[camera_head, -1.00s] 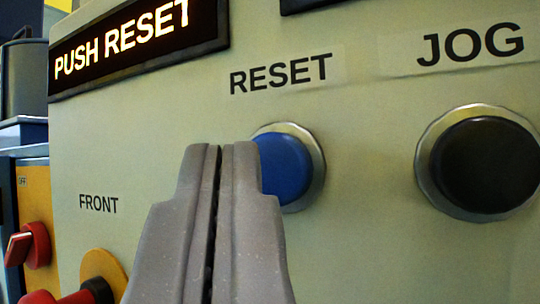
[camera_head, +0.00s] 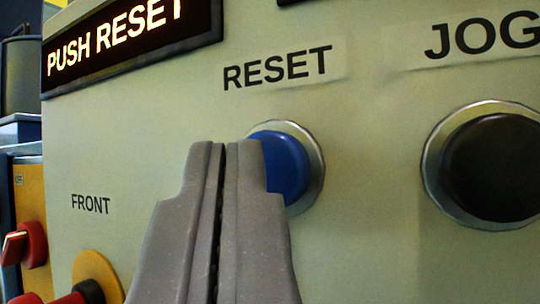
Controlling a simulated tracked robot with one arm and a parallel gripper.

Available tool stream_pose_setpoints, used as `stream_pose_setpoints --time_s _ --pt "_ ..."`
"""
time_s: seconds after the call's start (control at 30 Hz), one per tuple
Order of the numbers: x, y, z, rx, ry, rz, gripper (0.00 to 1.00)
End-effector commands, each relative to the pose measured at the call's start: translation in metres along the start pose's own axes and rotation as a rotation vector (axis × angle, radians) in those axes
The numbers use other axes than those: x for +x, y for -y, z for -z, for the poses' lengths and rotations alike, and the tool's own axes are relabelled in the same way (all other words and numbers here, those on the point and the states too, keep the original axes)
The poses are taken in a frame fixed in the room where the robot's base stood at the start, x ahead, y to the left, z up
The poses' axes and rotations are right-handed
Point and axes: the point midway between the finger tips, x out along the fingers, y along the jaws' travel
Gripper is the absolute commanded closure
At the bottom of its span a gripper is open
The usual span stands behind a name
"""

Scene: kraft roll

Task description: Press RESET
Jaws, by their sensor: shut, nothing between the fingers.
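The blue RESET button (camera_head: 287,165) sits in a silver ring on a pale green panel, under the label RESET (camera_head: 277,68). My gripper (camera_head: 224,148) is shut and empty, with its grey fingertips in front of the button's left side, hiding part of the button and ring. I cannot tell whether the fingertips touch the button. A lit display (camera_head: 120,38) at the upper left reads PUSH RESET.
A black button (camera_head: 492,166) labelled JOG is to the right of the RESET button. At the lower left are the label FRONT (camera_head: 90,204), a red and black control on a yellow plate (camera_head: 93,268), and a red rotary switch (camera_head: 25,244).

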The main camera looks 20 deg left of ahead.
Motion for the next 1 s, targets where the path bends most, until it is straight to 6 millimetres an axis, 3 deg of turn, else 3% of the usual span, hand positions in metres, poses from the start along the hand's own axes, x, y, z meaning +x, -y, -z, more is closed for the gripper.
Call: stream_pose_setpoints --time_s 1.0 --pt "0.0051 -0.0036 -0.0034 0.0 0.0 0.0 1.0"
